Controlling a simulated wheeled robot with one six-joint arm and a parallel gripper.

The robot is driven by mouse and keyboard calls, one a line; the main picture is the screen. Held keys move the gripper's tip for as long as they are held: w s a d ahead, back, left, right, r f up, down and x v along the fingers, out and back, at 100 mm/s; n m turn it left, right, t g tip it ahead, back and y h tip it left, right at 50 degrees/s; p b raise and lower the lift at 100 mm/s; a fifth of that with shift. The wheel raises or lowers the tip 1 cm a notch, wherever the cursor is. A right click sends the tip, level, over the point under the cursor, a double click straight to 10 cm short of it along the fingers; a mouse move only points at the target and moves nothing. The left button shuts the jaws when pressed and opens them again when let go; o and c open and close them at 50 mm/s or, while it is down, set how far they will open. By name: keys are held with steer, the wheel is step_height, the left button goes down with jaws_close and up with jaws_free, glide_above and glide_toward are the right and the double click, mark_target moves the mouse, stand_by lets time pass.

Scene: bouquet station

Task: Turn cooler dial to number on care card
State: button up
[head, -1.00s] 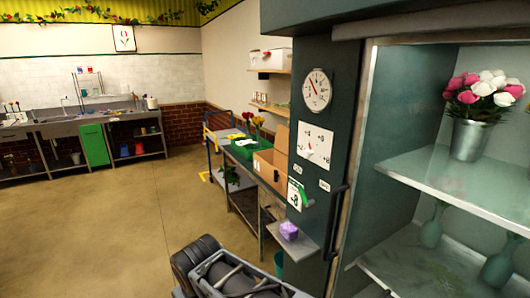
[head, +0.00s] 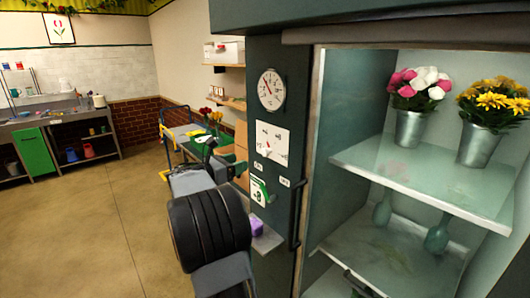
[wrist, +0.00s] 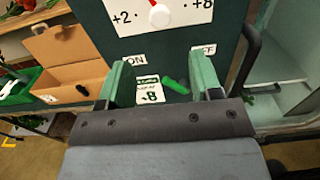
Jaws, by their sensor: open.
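The cooler dial (head: 271,143) is a white panel with a red pointer on the cooler's dark green front. Its lower part shows at the top of the wrist view (wrist: 158,15), with "+2" at left, "+8" at right and the knob cut off. The care card (head: 259,191) is on the front below the dial. In the wrist view the card (wrist: 149,91) shows between my fingers, with a figure like 8; its sign is unclear. A green object (wrist: 176,86) lies beside it. My gripper (wrist: 162,82) is open and empty, below the dial.
A round gauge (head: 271,89) sits above the dial. The cooler's door handle (head: 297,212) is to the right of the dial. A small ledge (head: 268,239) with a purple block (head: 257,225) sticks out below. An open cardboard box (wrist: 68,60) stands at left.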

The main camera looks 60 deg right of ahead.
mark_target(264, 154)
steer(key=p+x, duration=0.3)
steer(key=x, duration=0.9)
steer(key=shift+d, duration=0.15)
steer(key=shift+f, duration=0.1)
steer(key=c, duration=0.9)
